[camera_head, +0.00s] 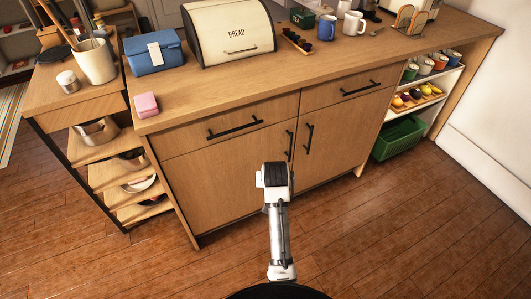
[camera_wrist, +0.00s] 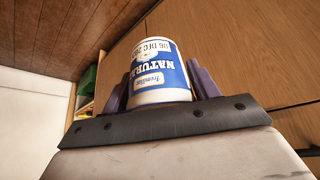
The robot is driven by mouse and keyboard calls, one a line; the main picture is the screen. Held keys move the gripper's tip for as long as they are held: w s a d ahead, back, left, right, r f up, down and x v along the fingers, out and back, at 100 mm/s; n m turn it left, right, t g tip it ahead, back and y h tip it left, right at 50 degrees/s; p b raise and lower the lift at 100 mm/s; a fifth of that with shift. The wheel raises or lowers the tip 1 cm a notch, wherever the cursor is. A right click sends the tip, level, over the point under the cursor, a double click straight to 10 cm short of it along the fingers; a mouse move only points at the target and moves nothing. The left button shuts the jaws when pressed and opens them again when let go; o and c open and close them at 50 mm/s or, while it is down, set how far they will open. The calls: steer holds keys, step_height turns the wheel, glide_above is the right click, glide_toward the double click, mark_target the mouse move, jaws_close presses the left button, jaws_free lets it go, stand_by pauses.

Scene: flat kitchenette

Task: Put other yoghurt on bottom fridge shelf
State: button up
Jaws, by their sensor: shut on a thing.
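A yoghurt pot (camera_wrist: 160,70), white with a blue label reading "NATURAL", shows upside down in the wrist view. My gripper (camera_wrist: 160,92) is shut on it, with one purple-grey finger on each side. In the head view my arm reaches forward in front of the wooden cabinet, and the gripper and yoghurt are hidden behind the wrist. No fridge or fridge shelf shows in either view.
A wooden cabinet (camera_head: 226,168) with black handles stands ahead. On its counter are a bread bin (camera_head: 228,32), a blue box (camera_head: 154,55), a pink block (camera_head: 146,105) and mugs. A green crate (camera_head: 398,138) is on the floor at right. The near floor is clear.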

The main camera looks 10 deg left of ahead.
steer(key=s+d+f, duration=0.2)
steer(key=s+f, duration=0.2)
steer(key=f, duration=0.3)
steer(key=s+d+f, duration=0.3)
steer(key=s+f, duration=0.1)
steer(key=f, duration=0.4)
steer(key=shift+m+h, duration=0.3)
steer(key=shift+m, duration=0.1)
steer(key=shift+w+r, duration=0.15)
